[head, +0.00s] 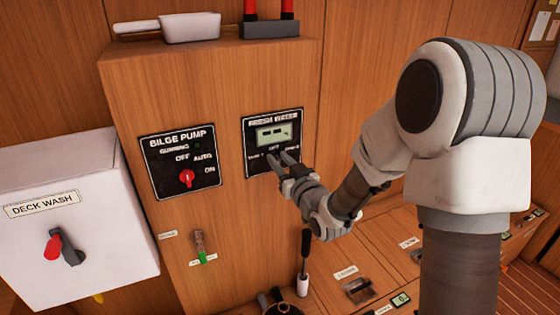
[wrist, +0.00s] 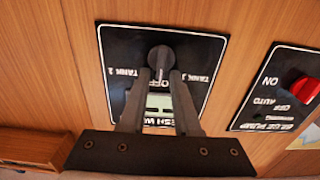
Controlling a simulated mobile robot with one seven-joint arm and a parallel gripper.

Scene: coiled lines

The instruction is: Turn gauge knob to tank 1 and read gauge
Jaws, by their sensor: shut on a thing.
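The black fresh water gauge panel (head: 258,118) is on the wooden cabinet front, with a greenish display (head: 274,135) in its upper part. The marks on the display are too small to read. In the wrist view the panel (wrist: 112,42) appears upside down, with TANK 2 on the left and TANK 1 on the right. The dark round gauge knob (wrist: 161,56) sits between these labels. My gripper (wrist: 162,76) is shut on the knob; its fingers partly cover the display. In the head view my gripper (head: 279,158) hides the knob.
The bilge pump panel (head: 163,162) with a red knob (head: 187,178) is left of the gauge. A white deck wash box (head: 105,257) with a red-handled switch juts out further left. A green-tipped valve (head: 199,245) and a black-handled tool (head: 304,262) are below.

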